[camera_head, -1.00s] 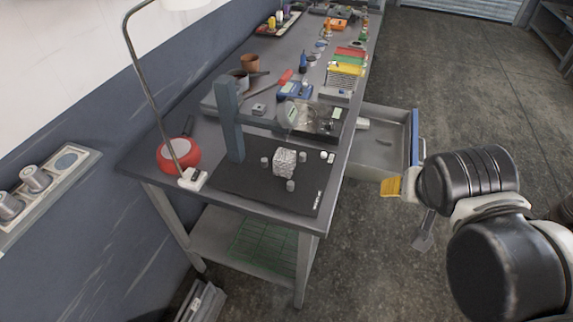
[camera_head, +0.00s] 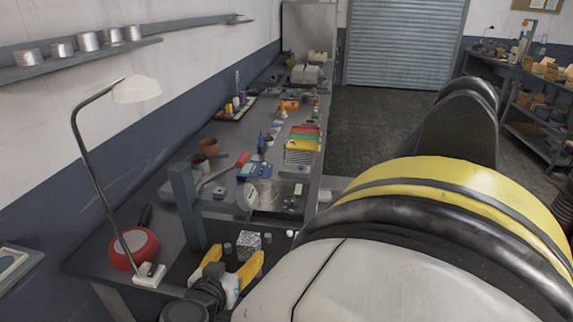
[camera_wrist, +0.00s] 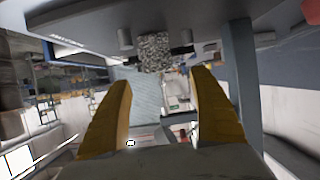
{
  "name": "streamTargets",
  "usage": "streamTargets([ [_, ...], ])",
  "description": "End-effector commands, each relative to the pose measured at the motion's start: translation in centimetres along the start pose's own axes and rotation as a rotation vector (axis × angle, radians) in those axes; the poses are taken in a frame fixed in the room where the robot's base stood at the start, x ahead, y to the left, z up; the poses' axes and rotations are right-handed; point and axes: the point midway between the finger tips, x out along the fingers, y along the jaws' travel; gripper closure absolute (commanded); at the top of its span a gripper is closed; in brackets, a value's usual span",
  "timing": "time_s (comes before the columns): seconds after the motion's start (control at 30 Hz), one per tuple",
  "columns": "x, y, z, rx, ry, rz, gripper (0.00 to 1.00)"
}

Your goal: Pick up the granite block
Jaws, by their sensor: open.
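The granite block (camera_head: 249,244) is a speckled grey cube on the dark mat near the front of the workbench. In the wrist view the granite block (camera_wrist: 153,52) sits beyond my fingertips, roughly centred between them. My gripper (camera_head: 238,262) has two yellow fingers, spread apart and empty, close to the block on its near side. In the wrist view my gripper (camera_wrist: 163,78) is open with a gap between its fingers. The lower part of the block is partly hidden by a finger in the head view.
A grey upright post (camera_head: 187,206) stands left of the block. Small grey weights (camera_head: 227,248) lie close to the block. A red round pan (camera_head: 134,249) and a lamp (camera_head: 136,90) are at the left. Several tools and a blue scale-like device (camera_head: 254,171) fill the bench behind.

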Motion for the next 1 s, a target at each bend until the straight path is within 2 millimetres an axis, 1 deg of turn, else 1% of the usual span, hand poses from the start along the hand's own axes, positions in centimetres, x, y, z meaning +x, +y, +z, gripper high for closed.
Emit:
streamTargets([
  [0.03, 1.1, 0.2, 0.2, 0.001, 0.0, 0.005, 0.28],
  [0.1, 2.1, 0.1, 0.2, 0.0, -0.001, 0.003, 0.28],
  [0.37, 4.0, 0.2, 0.1, 0.0, -0.002, 0.003, 0.28],
  [0.6, 7.7, 0.3, 0.1, 0.0, -0.002, 0.003, 0.28],
  [0.7, 8.3, 0.2, 0.0, -0.002, -0.002, 0.002, 0.28],
  [0.87, 8.2, 0.2, -0.2, -0.002, -0.002, 0.001, 0.28],
  [0.97, 8.2, 0.2, -0.2, -0.002, -0.002, 0.001, 0.54],
  [1.0, 8.2, 0.2, -0.2, -0.002, -0.002, 0.001, 0.67],
])
